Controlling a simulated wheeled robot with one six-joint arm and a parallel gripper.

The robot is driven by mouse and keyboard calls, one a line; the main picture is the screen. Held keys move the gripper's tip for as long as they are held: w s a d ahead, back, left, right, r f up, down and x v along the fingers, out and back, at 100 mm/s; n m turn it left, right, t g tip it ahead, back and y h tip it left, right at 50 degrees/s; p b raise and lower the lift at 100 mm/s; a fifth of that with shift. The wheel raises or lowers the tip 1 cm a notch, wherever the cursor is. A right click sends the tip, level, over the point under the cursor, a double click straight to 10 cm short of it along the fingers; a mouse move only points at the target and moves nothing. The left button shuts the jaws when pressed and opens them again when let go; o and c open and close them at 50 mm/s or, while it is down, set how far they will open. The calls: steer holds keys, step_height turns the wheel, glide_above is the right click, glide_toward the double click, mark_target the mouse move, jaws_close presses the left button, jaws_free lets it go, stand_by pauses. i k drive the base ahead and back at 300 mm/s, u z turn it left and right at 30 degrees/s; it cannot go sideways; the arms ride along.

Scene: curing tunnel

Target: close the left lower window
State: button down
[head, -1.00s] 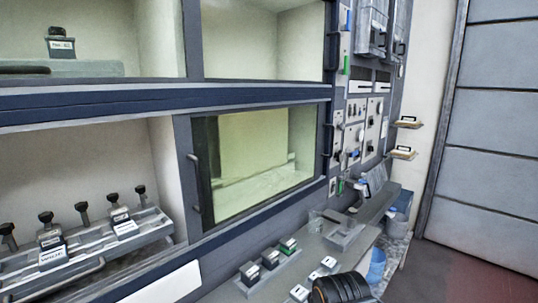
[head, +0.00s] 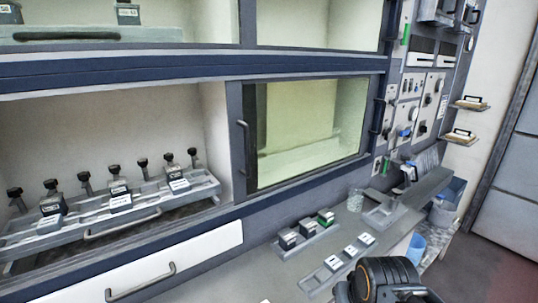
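In the head view, the lower level of the tunnel has a tinted glass window (head: 308,132) in a grey frame on the right, with a vertical handle (head: 243,146) on its left edge. Left of it, the lower left bay (head: 90,125) stands open, with no pane visible across it. A rack (head: 190,198) with several black-topped, labelled holders sits inside that bay. My arm shows at the bottom edge, right of centre. My gripper's fingertips do not show.
A white drawer (head: 200,250) with a bar handle lies below the bay. The counter (head: 330,245) carries small trays of labelled blocks and a glass beaker (head: 356,199). Control panels and two small shelves (head: 459,136) are at the right.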

mark_target(238, 130)
steer(key=u, duration=0.35)
steer(key=k, duration=1.3)
steer(key=z, duration=0.35)
steer(key=i, duration=0.85)
steer(key=u, duration=0.45)
steer(key=i, duration=0.85)
steer(key=u, duration=0.75)
